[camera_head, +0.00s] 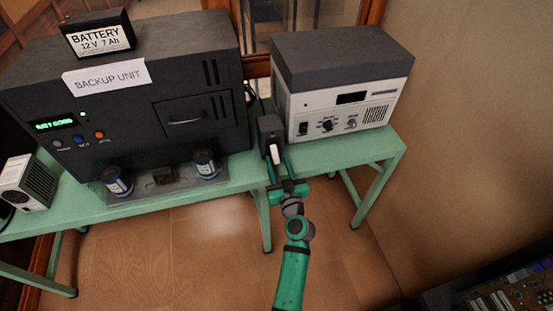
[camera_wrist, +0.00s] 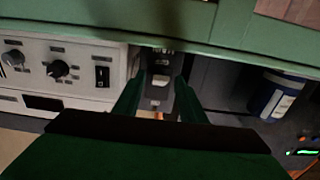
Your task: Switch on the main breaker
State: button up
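The main breaker appears to be the small dark grey box (camera_head: 270,128) with a white lever (camera_head: 275,154), standing on the green bench between two larger units. In the wrist view the breaker (camera_wrist: 163,58) and its pale lever (camera_wrist: 160,80) lie straight ahead, between my two fingers. My gripper (camera_head: 279,170) is at the front of the breaker. It also shows in the wrist view (camera_wrist: 158,95), with its green fingers apart on either side of the lever. I cannot tell whether a finger touches it. No lettering showing the lever's position is readable.
A white and grey unit (camera_head: 342,95) with knobs and a rocker switch stands close right of the breaker. The black backup unit (camera_head: 140,90) stands left, with a battery (camera_head: 99,38) on top. Blue cylinders (camera_head: 206,164) sit in front of it on the green bench (camera_head: 235,178).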

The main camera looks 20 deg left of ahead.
jog(key=shift+x, duration=0.85)
jog(key=shift+a, duration=0.1)
grip_shut()
